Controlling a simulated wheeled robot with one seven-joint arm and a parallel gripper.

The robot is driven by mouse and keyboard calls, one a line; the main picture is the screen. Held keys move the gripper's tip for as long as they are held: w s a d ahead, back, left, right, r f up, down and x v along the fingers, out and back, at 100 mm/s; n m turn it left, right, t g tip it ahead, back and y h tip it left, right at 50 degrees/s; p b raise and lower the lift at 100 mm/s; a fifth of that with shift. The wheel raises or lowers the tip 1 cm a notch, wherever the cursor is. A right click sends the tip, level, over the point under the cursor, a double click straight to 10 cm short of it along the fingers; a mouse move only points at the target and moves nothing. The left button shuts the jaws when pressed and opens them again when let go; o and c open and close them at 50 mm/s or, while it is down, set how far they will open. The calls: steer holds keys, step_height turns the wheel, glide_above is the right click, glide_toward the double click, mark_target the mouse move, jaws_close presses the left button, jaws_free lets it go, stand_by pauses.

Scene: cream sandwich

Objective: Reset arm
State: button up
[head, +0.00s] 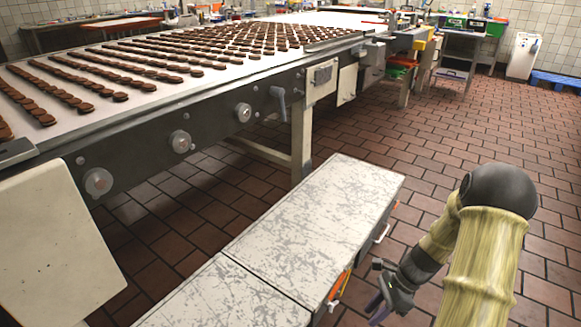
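My arm rises at the lower right of the head view, with pale yellow, bamboo-like links and a dark rounded joint. My gripper (378,306) hangs low at the end of the arm, pointing down and to the left. It is beside the right side of a worn white-topped cabinet (318,222), and I see no contact. The fingers are small and dark and seen from behind, so I cannot tell how far apart they are. I see nothing held in them.
A long conveyor table (215,85) with rows of dark brown cookies (240,42) runs along the left and back. The cabinet top is bare. Open brick-tiled floor (510,130) lies to the right. A blue pallet (556,79) and a white bin (523,55) stand far back.

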steer(key=s+a+r+n+t+h+p, duration=0.1)
steer(key=s+a+r+n+t+h, duration=0.25)
steer(key=r+n, duration=0.55)
steer(key=s+a+r+n+t+h+p, duration=0.1)
steer(key=s+a+r+n+t+h, duration=0.2)
steer(key=r+n, duration=0.7)
step_height(320, 180, up, 37)
steer(key=g+p, duration=0.1)
steer(key=p, duration=3.7)
steer(key=shift+s+m, duration=0.3)
steer(key=shift+s, duration=0.05)
steer(key=shift+r+g, duration=0.1)
steer(key=shift+g, duration=0.15)
steer(key=shift+w+a, duration=0.1)
